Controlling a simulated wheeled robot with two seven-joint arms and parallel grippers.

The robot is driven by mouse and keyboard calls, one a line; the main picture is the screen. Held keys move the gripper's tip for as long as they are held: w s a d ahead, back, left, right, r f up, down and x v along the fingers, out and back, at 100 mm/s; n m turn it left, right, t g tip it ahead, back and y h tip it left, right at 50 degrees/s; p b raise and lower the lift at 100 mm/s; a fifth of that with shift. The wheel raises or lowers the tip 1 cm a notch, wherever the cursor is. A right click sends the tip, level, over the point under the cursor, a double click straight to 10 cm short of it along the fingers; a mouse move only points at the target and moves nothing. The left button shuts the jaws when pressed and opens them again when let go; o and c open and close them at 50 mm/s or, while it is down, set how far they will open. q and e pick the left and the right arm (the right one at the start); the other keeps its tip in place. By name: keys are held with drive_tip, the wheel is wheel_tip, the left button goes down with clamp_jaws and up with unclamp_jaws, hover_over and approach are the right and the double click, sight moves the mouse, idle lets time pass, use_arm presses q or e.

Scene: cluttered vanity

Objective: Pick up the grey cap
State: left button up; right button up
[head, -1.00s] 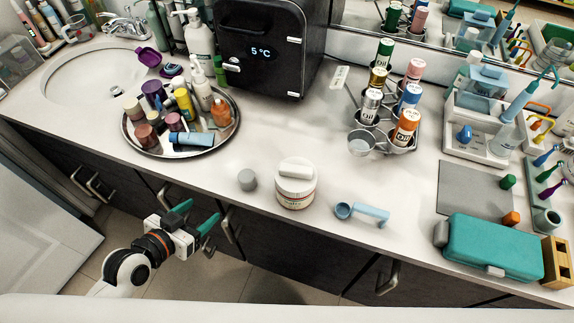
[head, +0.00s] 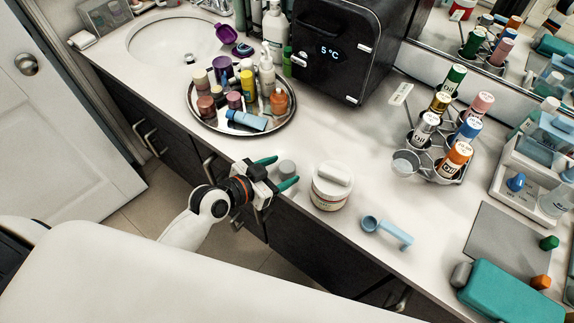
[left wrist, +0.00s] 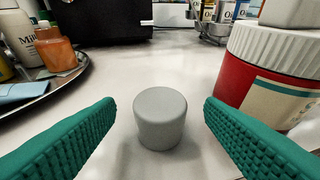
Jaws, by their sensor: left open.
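The grey cap (head: 287,169) is a small plain cylinder standing upright on the white counter near its front edge. In the left wrist view the cap (left wrist: 160,118) sits midway between my two green fingers. My left gripper (head: 280,173) is open, with one finger on each side of the cap. A gap shows between each finger and the cap in the left wrist view, so neither finger touches it. My right gripper is not in view.
A white-lidded jar (head: 331,187) stands close right of the cap, beside the right finger. A round metal tray (head: 204,118) with several bottles lies behind left. A light-blue scoop-like item (head: 387,232) lies right of the jar. Counter behind the cap is clear.

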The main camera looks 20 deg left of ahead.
sight(286, 167)
use_arm(q)
drive_tip(key=x, duration=0.2)
drive_tip(key=shift+w+d+f, duration=0.1)
drive_tip(key=shift+w+d, duration=0.05)
drive_tip(key=shift+w, duration=0.15)
drive_tip(key=c, duration=1)
wheel_tip(286, 167, up, 10)
drive_tip(key=shift+r, duration=0.1)
